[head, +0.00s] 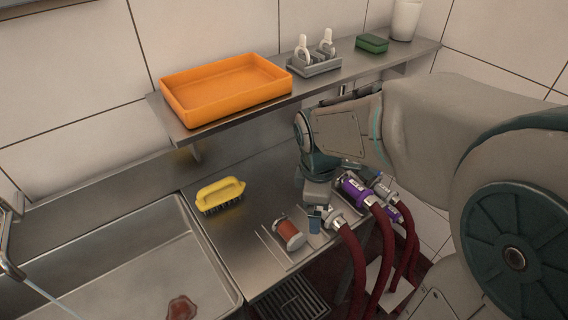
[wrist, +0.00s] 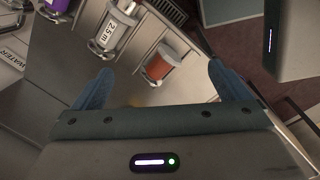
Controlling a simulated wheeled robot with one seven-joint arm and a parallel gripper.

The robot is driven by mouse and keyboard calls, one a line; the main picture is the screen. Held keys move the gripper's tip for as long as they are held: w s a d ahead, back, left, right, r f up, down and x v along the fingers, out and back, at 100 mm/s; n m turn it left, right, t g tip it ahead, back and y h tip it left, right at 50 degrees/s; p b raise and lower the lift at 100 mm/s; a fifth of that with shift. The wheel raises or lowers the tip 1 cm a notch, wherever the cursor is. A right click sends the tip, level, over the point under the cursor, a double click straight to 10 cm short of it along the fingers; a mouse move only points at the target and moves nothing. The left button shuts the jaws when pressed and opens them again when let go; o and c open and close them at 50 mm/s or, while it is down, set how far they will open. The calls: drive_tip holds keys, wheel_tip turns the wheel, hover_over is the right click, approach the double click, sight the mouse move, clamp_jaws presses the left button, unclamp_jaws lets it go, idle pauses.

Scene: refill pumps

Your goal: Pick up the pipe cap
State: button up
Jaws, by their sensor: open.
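No piece is plainly marked as the pipe cap. The nearest small piece is a red-brown cylinder with pale round ends (head: 289,235), lying on the steel counter; it also shows in the wrist view (wrist: 160,66). I cannot tell if this is the pipe cap. My gripper (wrist: 160,84) is open and empty, its blue fingers apart, with the cylinder beyond and between them in the wrist view. In the head view my gripper (head: 315,218) is low over the counter, right of the cylinder and close to the hose ends; its fingers are partly hidden.
Red hoses with metal and purple couplings (head: 357,190) crowd the counter's right edge. One fitting in the wrist view reads 2.5 m (wrist: 109,33). A yellow brush (head: 220,194) lies left, beside the sink (head: 120,262). A shelf above holds an orange tray (head: 225,91).

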sight(290, 227)
drive_tip(key=w+a+f+n, duration=0.1)
drive_tip(key=a+f+n, duration=0.1)
drive_tip(key=f+n, duration=0.1)
drive_tip(key=w+a+f+n, duration=0.1)
drive_tip(key=f+n, duration=0.2)
drive_tip(key=f, duration=0.1)
drive_tip(key=w+a+f+n+g, duration=0.1)
drive_tip(key=w+a+f+n, duration=0.1)
drive_tip(key=f+n, duration=0.1)
drive_tip(key=shift+w+a+f+y, duration=0.1)
drive_tip(key=shift+a+f+y, duration=0.25)
drive_tip(key=shift+f, duration=0.35)
drive_tip(key=shift+s+d+f+b, duration=0.1)
drive_tip(key=shift+f+b, duration=0.1)
drive_tip(key=shift+f, duration=1.25)
drive_tip(key=shift+s+f+b, duration=0.1)
drive_tip(key=shift+f+b, duration=0.05)
drive_tip(key=shift+f, duration=1.3)
drive_tip(key=c, duration=1.2)
